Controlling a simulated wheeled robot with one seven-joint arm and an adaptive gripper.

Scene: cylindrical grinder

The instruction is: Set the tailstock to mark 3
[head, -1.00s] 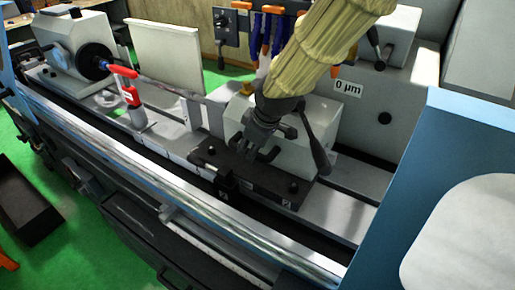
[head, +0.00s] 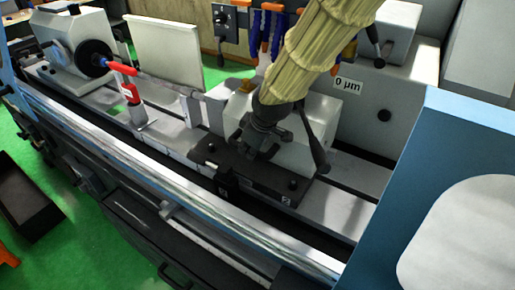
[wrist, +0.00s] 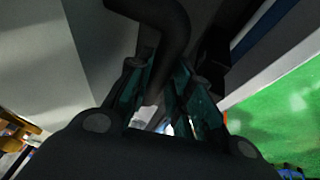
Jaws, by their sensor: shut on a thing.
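The tailstock is a pale grey block (head: 311,148) on a dark base plate (head: 262,184), on the machine bed right of centre. Small pale number tags sit on the plate's front edge; I cannot read them surely. A dark lever (head: 316,155) hangs at the tailstock's right side. My gripper (head: 252,147) is at the tailstock's left front, above the base plate. In the wrist view, a dark bent handle (wrist: 163,45) runs between the fingers of my gripper (wrist: 172,112), which is closed on it. The handle's lower end is hidden by the fingers.
A red clamp-like part (head: 126,82) and the dark round headstock face (head: 94,58) stand to the left on the bed. A white upright panel (head: 165,52) is behind. A blue cover (head: 440,190) bounds the right. Hoses hang behind my arm.

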